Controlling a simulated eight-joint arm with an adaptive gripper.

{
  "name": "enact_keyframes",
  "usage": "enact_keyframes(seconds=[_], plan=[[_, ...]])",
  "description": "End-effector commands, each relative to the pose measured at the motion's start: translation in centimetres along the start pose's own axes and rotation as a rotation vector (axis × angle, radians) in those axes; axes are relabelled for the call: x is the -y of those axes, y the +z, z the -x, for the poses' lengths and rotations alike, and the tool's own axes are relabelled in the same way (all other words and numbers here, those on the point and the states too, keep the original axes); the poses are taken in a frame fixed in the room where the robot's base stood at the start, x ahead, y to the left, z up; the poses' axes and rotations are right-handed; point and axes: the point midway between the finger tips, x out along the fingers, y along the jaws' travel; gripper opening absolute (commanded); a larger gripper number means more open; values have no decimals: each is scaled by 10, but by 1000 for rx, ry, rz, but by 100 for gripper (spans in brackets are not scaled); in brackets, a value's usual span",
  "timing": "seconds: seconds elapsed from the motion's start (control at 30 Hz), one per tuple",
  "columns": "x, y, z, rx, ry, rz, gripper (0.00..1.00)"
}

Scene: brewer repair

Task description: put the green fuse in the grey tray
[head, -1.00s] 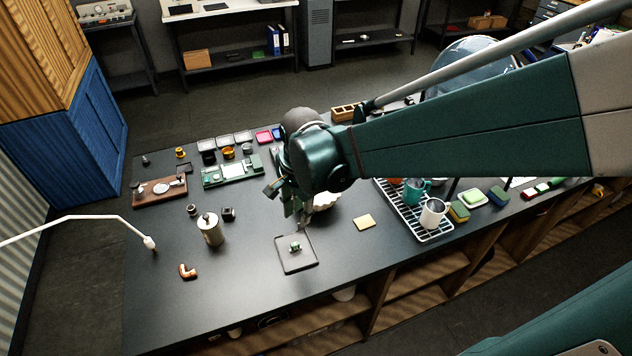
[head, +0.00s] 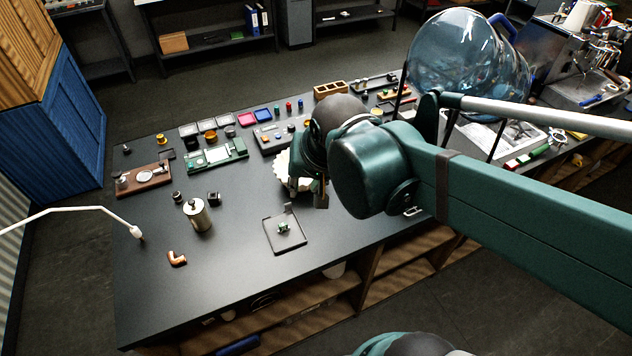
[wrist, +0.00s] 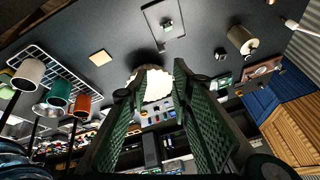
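A shallow dark grey tray (head: 270,243) lies on the bench, left of and nearer than my gripper. A small green piece (head: 284,227), which looks like the green fuse, rests inside it. The wrist view shows the tray (wrist: 145,12) at the top, with the small green-and-pale piece (wrist: 167,23) in it. My gripper (head: 318,198) is above the bench, apart from the tray, beside a white fluted filter (head: 289,171). In the wrist view its two green fingers (wrist: 156,84) are spread with nothing held between them; the filter (wrist: 155,85) shows beyond. The arm hides the bench behind it.
A metal canister (head: 199,216) and a copper elbow (head: 177,258) stand left of the tray. Small coloured trays and a green board (head: 217,155) are at the back. A mug rack (wrist: 60,66) and a tan square (wrist: 100,57) show in the wrist view.

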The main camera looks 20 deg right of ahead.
Motion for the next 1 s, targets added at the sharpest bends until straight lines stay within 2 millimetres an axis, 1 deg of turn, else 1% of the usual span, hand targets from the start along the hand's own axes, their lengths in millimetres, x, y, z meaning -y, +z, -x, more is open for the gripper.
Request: enact_keyframes(seconds=[0.23,0.5,0.7,1.0], plan=[[-10,8,22,-78,-19,202,23],[-18,13,36,-144,-21,366,23],[-20,14,39,-159,-19,405,23],[-19,14,39,-159,-20,406,23]])
